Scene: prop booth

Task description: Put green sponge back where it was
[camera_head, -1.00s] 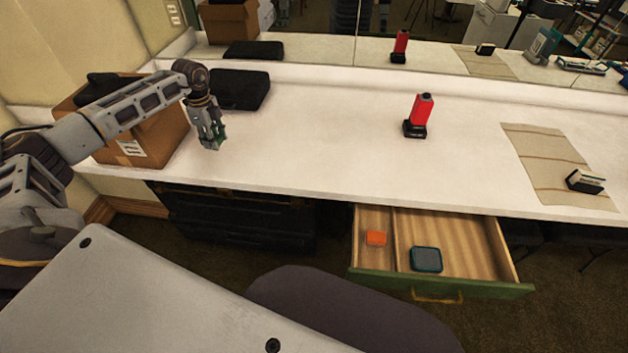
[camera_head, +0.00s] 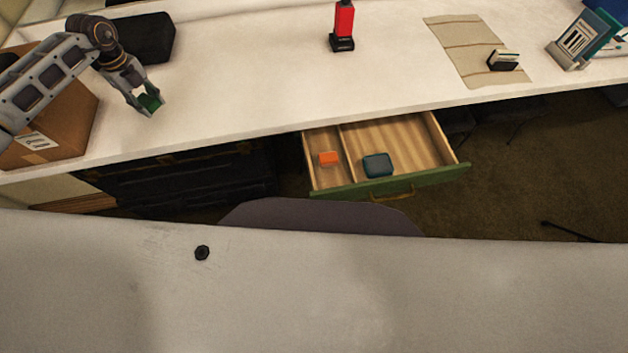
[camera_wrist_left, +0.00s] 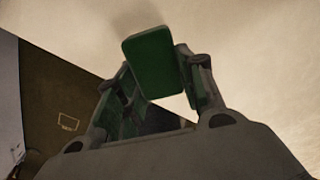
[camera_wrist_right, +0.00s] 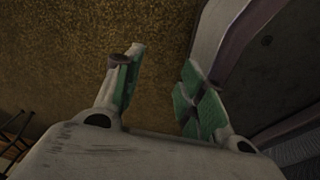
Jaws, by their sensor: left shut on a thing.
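My left gripper (camera_head: 146,101) is shut on the green sponge (camera_head: 151,102) above the white counter, beside the cardboard box. In the left wrist view the sponge (camera_wrist_left: 154,62) is a dark green block between the fingers. The open drawer (camera_head: 437,140) under the counter has a divider; an orange block (camera_head: 328,158) lies in its narrow left compartment and a teal-rimmed block (camera_head: 377,165) in its wider right one. My right gripper (camera_wrist_right: 160,85) is open and empty over brown carpet in the right wrist view; it is not in the head view.
The cardboard box (camera_head: 63,125) and a black case (camera_head: 146,37) stand at the counter's left. A red bottle on a black base (camera_head: 343,25), a striped cloth (camera_head: 461,58) with a small card holder (camera_head: 503,60), and a boxed item (camera_head: 580,40) stand farther right. The counter's middle is clear.

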